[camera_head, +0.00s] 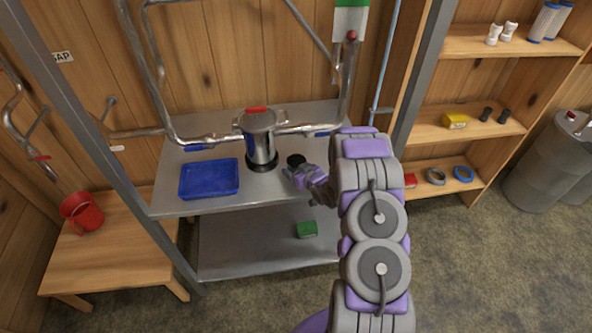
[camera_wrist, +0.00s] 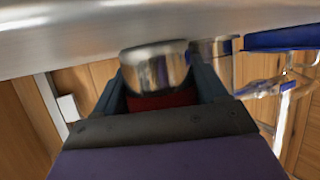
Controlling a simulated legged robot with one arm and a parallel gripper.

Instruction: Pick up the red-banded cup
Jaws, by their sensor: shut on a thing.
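The red-banded cup shows in the wrist view as a shiny metal body (camera_wrist: 155,68) with a dark red band below it in the picture. It sits between the two dark fingers of my gripper (camera_wrist: 165,95), which are shut on it. In the head view my gripper (camera_head: 302,176) is over the right part of the metal table (camera_head: 225,208), and the cup is not clearly visible there. A small dark round thing (camera_head: 296,160) lies just beyond the gripper; I cannot tell what it is. Whether the cup touches the table is unclear.
A metal canister with a red top (camera_head: 262,138) stands left of my gripper, with pipes behind it. A blue tray (camera_head: 209,179) lies at the table's left. A green box (camera_head: 307,229) is on the lower shelf.

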